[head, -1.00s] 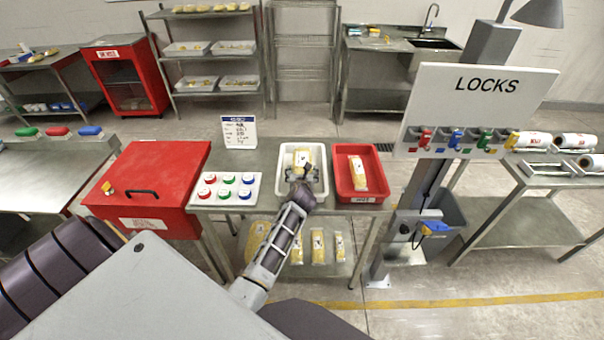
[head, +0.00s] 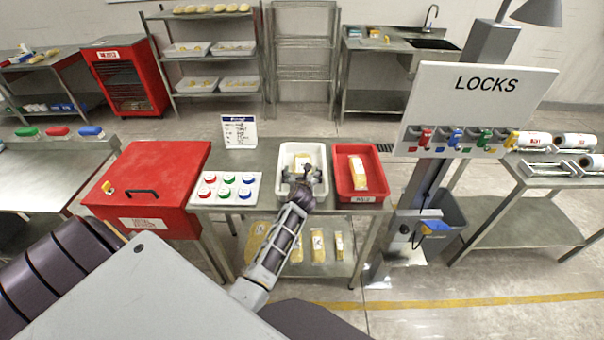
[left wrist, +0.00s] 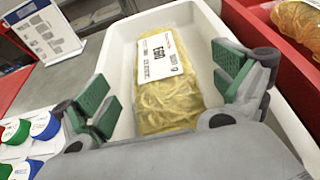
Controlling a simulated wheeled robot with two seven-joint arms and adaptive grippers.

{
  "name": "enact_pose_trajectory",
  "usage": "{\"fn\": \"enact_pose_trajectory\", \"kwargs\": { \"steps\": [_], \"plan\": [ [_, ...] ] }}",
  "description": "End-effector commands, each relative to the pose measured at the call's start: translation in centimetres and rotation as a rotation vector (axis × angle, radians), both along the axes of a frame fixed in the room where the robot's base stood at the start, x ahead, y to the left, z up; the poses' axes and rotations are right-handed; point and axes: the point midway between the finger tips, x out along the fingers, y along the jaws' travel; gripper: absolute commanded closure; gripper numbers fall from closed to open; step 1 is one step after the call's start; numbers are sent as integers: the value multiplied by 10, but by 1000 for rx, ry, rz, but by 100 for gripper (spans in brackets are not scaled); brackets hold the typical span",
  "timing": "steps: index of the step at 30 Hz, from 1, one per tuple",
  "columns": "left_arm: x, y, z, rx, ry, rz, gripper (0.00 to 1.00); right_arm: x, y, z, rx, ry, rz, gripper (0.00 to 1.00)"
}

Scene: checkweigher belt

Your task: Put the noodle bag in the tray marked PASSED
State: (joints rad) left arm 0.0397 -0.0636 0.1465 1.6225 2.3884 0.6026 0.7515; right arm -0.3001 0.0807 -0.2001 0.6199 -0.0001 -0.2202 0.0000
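A clear bag of yellow noodles with a white label (left wrist: 165,75) lies in the white tray (left wrist: 118,50). In the head view the bag (head: 301,160) is partly hidden behind my gripper, and the white tray (head: 284,160) stands on the steel table. My left gripper (head: 304,176) is over the tray's near part. In the left wrist view its green-padded fingers (left wrist: 162,88) are spread, one on each side of the bag's near part, with gaps to the bag. No PASSED marking is readable on the white tray. My right gripper is not in view.
A red tray (head: 372,194) with another bag (head: 357,173) stands close at the right. A board of red, green and blue buttons (head: 226,189), a sign (head: 239,131) and a red box (head: 160,170) are at the left. A LOCKS board (head: 475,105) rises at the right.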

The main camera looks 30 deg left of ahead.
Motion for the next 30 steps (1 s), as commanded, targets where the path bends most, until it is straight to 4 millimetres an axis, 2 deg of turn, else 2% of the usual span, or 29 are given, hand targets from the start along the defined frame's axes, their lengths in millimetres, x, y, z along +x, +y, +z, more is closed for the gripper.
{"fn": "enact_pose_trajectory", "kwargs": {
  "steps": [1,11,19,30],
  "plan": [
    [-6,-2,-15,-10,24,2,1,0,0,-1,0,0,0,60],
    [-6,-3,-15,-11,25,2,1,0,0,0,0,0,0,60],
    [-6,-4,-2,-11,25,1,1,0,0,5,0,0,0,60],
    [-31,-19,15,-6,16,0,1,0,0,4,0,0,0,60]
  ]
}}
